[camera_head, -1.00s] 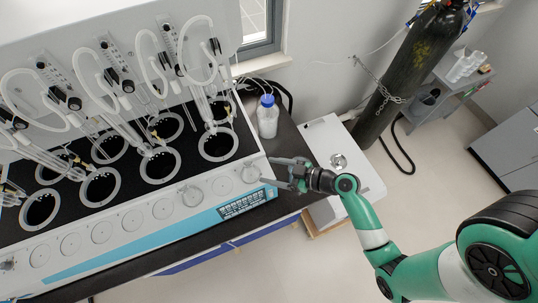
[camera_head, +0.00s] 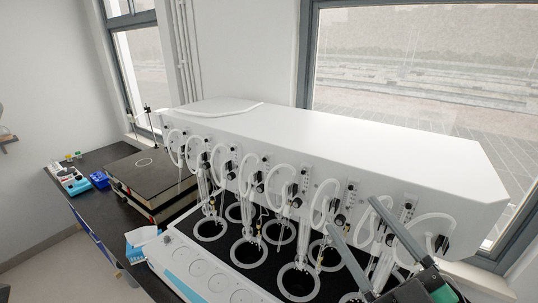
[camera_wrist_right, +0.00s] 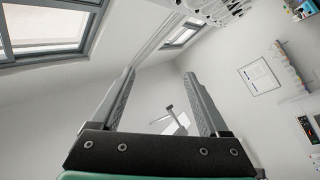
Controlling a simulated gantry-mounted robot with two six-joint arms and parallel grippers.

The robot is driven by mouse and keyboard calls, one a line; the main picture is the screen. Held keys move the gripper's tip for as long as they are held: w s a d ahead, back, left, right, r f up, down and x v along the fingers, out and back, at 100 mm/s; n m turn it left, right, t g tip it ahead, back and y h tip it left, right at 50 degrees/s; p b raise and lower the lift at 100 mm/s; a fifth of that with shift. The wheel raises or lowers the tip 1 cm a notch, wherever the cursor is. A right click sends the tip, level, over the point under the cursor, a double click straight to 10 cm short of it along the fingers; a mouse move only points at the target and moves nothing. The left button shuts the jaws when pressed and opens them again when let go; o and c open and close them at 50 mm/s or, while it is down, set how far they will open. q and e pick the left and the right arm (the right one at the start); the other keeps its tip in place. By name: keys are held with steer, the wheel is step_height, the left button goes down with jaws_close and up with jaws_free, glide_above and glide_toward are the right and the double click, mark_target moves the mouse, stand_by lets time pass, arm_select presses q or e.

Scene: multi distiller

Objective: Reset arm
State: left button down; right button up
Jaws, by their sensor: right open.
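My right gripper (camera_head: 353,213) is raised at the lower right of the head view, in front of the multi distiller (camera_head: 330,130). Its two grey fingers are spread apart and point up and to the left, with nothing between them. The fingers hide part of the distiller's tubes and wells at the right. I cannot tell how far the fingers are from the tubes. My left gripper is not in view.
A dark flat-topped device (camera_head: 150,172) stands left of the distiller on the black bench. A blue box (camera_head: 99,180) and a small blue-and-white instrument (camera_head: 72,182) stand farther left. Several glass tubes hang above the round wells. Windows (camera_head: 420,75) are behind the distiller.

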steer(key=s+d+r+m+t+h, duration=0.25)
steer(key=s+r+m+t, duration=0.2)
steer(key=r, duration=0.45)
steer(key=s+d+r+m+t+h, duration=0.1)
steer(key=s+r+m+t+h, duration=0.2)
steer(key=s+r+m, duration=0.5)
step_height(320, 180, up, 16)
steer(key=w+n+p, duration=0.2)
steer(key=p, duration=1.2)
steer(key=shift+w+r+p, duration=0.2)
steer(key=shift+p, duration=0.2)
steer(key=shift+a, duration=0.1)
